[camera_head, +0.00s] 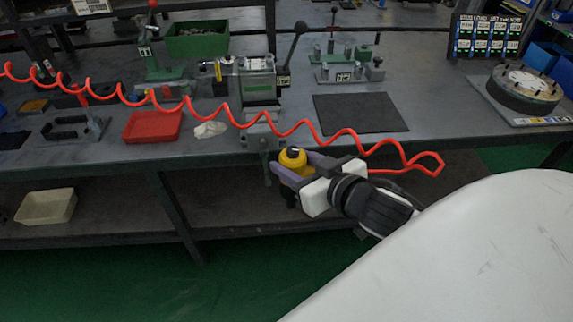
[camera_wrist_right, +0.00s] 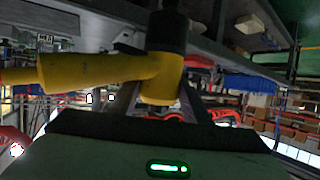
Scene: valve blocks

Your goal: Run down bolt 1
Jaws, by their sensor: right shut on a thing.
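My right gripper (camera_head: 297,166) is shut on a yellow power tool (camera_head: 292,158) in front of the bench edge, right of the vise. In the right wrist view the yellow tool (camera_wrist_right: 155,75) sits between the fingers, with a black part at its top and a long yellow body reaching left. A red coiled hose (camera_head: 205,108) runs across the bench to the gripper area. Bolt 1 cannot be made out. My left gripper is not in view.
A red tray (camera_head: 153,127) and a white rag (camera_head: 210,130) lie left of the vise. A black mat (camera_head: 360,113) lies to the right. A lever with a dark knob (camera_head: 295,45) rises beside the vise. A round flange (camera_head: 525,88) stands at far right.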

